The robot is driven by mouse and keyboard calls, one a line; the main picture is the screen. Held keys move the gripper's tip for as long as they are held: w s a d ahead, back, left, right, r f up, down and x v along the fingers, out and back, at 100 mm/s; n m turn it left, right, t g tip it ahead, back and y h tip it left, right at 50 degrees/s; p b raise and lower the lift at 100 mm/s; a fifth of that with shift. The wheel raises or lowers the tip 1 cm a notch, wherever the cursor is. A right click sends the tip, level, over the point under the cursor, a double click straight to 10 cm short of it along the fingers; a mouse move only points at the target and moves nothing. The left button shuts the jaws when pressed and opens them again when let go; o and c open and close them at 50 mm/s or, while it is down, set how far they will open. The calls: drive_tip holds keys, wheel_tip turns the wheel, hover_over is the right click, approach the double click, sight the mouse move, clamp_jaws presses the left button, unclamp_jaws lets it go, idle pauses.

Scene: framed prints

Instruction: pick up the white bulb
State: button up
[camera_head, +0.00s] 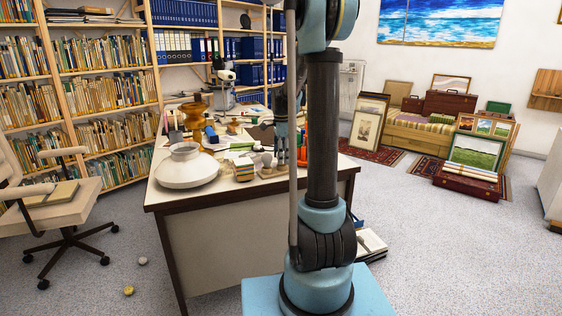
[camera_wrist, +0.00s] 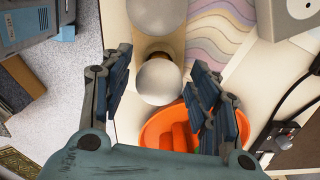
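A white round bulb (camera_wrist: 158,82) with a brownish base end shows in the wrist view, between the fingers of my gripper (camera_wrist: 163,62). The fingers are spread, with a gap on both sides of the bulb. A second pale rounded thing (camera_wrist: 157,14) is just above it, cut off by the picture's top edge. In the head view my gripper (camera_head: 291,152) hangs low over the desk's front right part, partly hidden behind my arm. A small pale round thing (camera_head: 267,159) there is probably the bulb; it is too small to be sure.
An orange container (camera_wrist: 160,132) lies under the right finger. A wavy pastel sheet (camera_wrist: 218,32) and a dark cable device (camera_wrist: 278,138) are to the right. The cluttered desk (camera_head: 222,240) also bears a large white vase (camera_head: 187,168).

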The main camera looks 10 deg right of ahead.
drive_tip(key=c, duration=0.7)
drive_tip(key=shift+o, duration=0.2)
drive_tip(key=shift+r, duration=0.1)
